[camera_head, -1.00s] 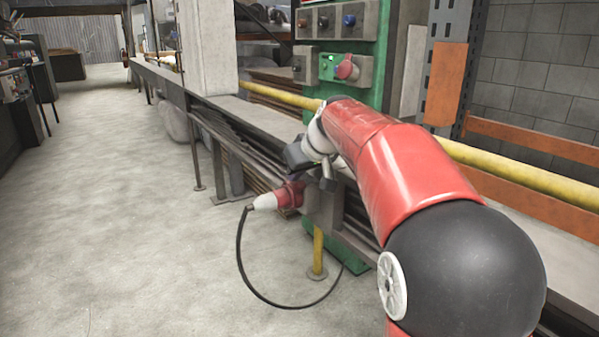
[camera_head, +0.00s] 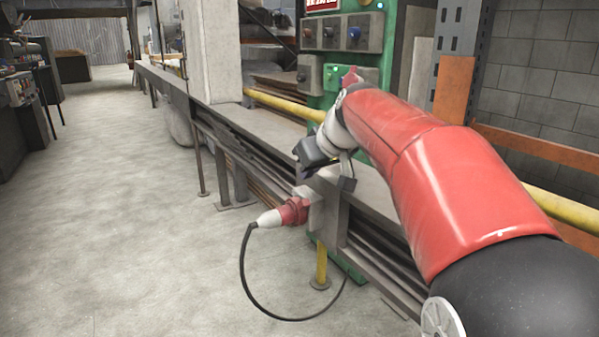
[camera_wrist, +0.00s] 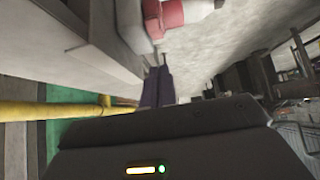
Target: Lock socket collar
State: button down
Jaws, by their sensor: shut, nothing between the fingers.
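A red socket collar (camera_head: 293,210) sits on the side of a grey box (camera_head: 322,207) fixed to the bench. A white plug (camera_head: 268,219) with a hanging black cable (camera_head: 243,275) joins the collar's left end. My gripper (camera_head: 302,173) is just above the collar and box, apart from the collar. In the wrist view my gripper's dark fingers (camera_wrist: 158,73) are together and empty. The red and white connector (camera_wrist: 163,14) shows beyond them at the top edge. The detail of the collar's lock cannot be made out.
A long metal bench (camera_head: 258,124) runs behind the box. A yellow pipe (camera_head: 285,105) runs along it. A green control cabinet (camera_head: 350,62) stands behind my arm. A yellow post (camera_head: 321,262) stands under the box. The floor at the left is clear.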

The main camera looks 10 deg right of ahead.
jog(key=shift+s+d+r, duration=0.2)
jog(key=shift+s+r, duration=0.1)
jog(key=shift+s, duration=0.3)
jog(key=shift+s+d+r, duration=0.2)
jog(key=shift+s+r, duration=0.1)
jog(key=shift+s, duration=0.25)
